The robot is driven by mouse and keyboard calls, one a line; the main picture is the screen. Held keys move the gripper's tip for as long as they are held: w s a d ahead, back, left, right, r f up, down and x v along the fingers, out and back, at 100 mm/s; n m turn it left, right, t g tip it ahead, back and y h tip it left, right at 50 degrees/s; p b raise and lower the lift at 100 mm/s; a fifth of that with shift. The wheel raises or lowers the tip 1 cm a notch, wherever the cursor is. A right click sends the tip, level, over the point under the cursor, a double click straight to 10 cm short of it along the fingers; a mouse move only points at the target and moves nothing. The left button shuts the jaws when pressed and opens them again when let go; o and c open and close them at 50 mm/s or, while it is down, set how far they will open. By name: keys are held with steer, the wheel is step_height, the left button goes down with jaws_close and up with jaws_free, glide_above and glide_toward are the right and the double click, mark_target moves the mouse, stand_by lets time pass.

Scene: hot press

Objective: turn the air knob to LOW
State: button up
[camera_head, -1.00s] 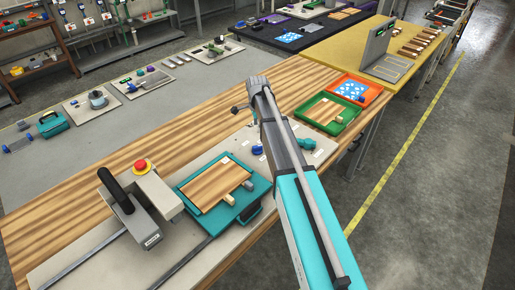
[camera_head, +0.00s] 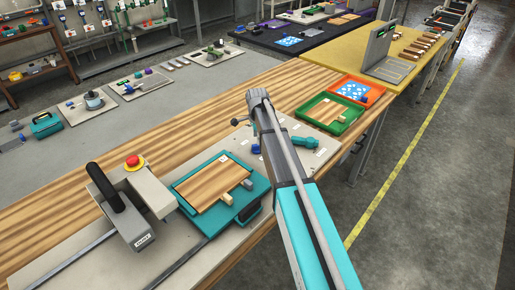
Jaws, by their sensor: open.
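A small blue knob (camera_head: 255,149), which looks like the air knob, sits on the grey panel just left of my arm. My arm partly covers the panel around it, and its pointer and the LOW mark are too small to read. My gripper (camera_head: 239,121) shows only as a small dark part at the left of my wrist, mostly hidden by the arm. It is open and appears above and slightly left of the knob in the picture. I see nothing held and cannot tell any contact.
A teal press bed (camera_head: 222,192) with a wooden board lies left of my arm. Beside it stand the press head with black handle (camera_head: 118,205) and a red button (camera_head: 132,161). A teal fitting (camera_head: 303,142) is right of my arm. Green (camera_head: 345,126) and orange (camera_head: 378,89) trays lie beyond.

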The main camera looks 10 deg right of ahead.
mark_target(257, 147)
steer(key=shift+f+b, duration=1.65)
steer(key=shift+f, duration=0.25)
steer(key=shift+c, duration=0.3)
jaws_close()
